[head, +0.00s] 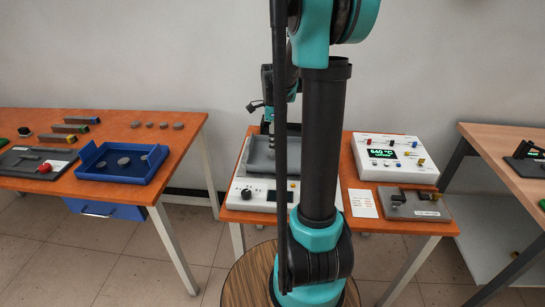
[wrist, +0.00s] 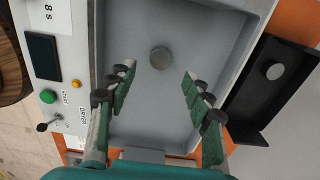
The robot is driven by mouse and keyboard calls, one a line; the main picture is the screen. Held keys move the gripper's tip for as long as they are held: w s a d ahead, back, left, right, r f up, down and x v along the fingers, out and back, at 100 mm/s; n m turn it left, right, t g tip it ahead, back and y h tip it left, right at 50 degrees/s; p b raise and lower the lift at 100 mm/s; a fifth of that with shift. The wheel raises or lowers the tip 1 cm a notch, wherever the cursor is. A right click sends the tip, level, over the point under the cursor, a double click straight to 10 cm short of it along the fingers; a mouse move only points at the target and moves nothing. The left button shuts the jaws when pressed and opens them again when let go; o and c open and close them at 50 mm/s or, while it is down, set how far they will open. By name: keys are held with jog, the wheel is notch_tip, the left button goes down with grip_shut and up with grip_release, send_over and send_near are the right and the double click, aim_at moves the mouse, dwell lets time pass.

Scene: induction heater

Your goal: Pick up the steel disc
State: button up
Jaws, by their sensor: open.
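A round grey steel disc (wrist: 160,58) lies flat on the floor of a grey tray (wrist: 220,35) in the wrist view. My gripper (wrist: 159,74) is open above the tray, with one green-padded finger on each side of the disc's line. The disc appears just beyond the fingertips, between them and apart from both. A second grey disc (wrist: 275,71) sits on a dark holder at the right. In the head view the grey tray (head: 257,153) is partly hidden behind my arm, and the disc in it cannot be seen.
A control panel with a green button (wrist: 48,96) and a lever borders the tray. In the head view, a blue tray (head: 84,171) with discs stands on the left table, with several discs behind it. A white display box (head: 395,157) stands right of my arm.

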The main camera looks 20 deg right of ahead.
aim_at(273, 154)
jog(key=shift+a+f, duration=0.15)
jog(key=shift+f, duration=2.4)
grip_shut()
